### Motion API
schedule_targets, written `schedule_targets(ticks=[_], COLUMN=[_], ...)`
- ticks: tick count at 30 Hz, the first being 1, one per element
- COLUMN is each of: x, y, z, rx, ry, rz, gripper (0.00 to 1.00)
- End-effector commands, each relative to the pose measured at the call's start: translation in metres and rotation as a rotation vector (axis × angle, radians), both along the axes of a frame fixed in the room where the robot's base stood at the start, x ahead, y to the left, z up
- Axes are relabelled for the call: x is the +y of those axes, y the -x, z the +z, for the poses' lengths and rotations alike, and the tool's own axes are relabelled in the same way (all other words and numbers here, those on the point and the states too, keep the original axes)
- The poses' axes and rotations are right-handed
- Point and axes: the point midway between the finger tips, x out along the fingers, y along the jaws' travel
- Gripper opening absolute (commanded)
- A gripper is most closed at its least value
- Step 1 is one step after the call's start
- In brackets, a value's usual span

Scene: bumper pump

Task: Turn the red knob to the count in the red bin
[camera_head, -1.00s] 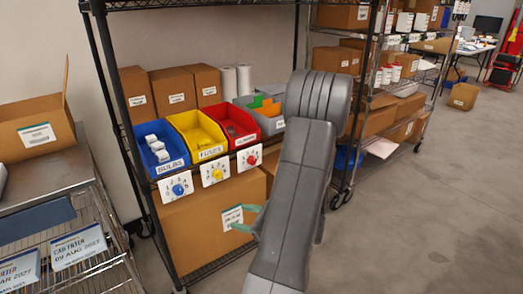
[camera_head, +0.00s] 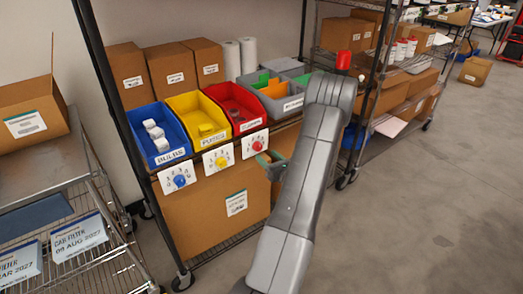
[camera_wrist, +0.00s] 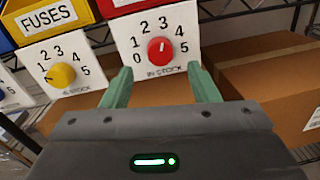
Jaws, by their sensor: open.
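The red knob (camera_head: 258,146) sits on a white numbered dial plate below the red bin (camera_head: 249,125). In the wrist view the red knob (camera_wrist: 160,50) shows centred ahead of my fingertips; its pale mark appears to point roughly up, toward the 2, but is small. My gripper (camera_wrist: 160,70) is open, its two green fingers spread either side of the knob in the picture, with nothing between them. In the head view my gripper (camera_head: 270,161) is just below and right of the red dial, apparently apart from it. The red bin holds small dark red items I cannot count clearly.
The yellow knob (camera_wrist: 61,75) and blue knob (camera_head: 180,181) sit on similar plates to the left. A yellow bin (camera_head: 199,121), blue bin (camera_head: 165,135) and grey bin (camera_head: 283,106) flank the red one. A large cardboard box (camera_head: 206,212) stands below the dials.

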Motion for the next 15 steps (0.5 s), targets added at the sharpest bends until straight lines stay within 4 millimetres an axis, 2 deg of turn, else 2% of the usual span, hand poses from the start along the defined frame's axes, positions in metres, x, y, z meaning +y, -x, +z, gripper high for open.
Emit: schedule_targets(ticks=[6, 15], x=[0.020, 0.029], y=[-0.031, -0.044], z=[0.001, 0.000], rx=[-0.002, 0.001], ry=[0.000, -0.001], rz=[0.002, 0.000], gripper=[0.55, 0.55])
